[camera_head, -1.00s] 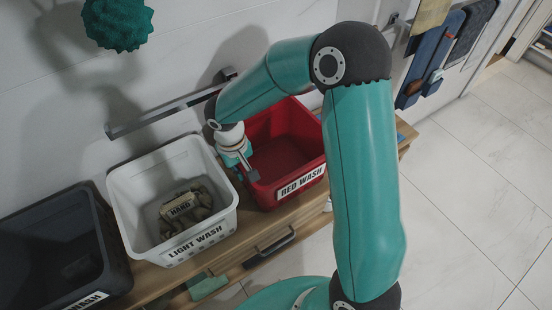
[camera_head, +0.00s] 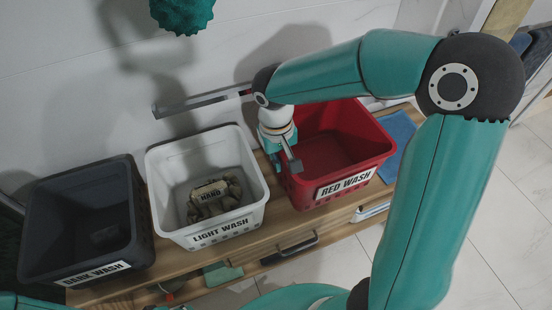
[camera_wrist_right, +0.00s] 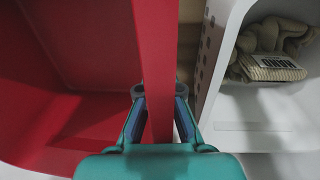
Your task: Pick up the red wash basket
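The red wash basket (camera_head: 352,152) stands at the right on the wooden bench, with a "RED WASH" label on its front. My right gripper (camera_head: 291,158) points down at its left wall. In the right wrist view, the red wall (camera_wrist_right: 159,50) runs between the two fingers of this gripper (camera_wrist_right: 160,95). One finger is inside the basket and one is outside, and the tips are close against the wall, so the gripper looks shut on it. The basket stands upright and looks empty where I can see in. My left gripper is not in view.
The white light wash basket (camera_head: 257,187) stands close on the left, holding a tan labelled item (camera_head: 212,195). The dark wash basket (camera_head: 143,235) stands further left. A metal rail (camera_head: 195,103) is on the wall behind. A blue cloth (camera_head: 399,128) lies right of the red basket.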

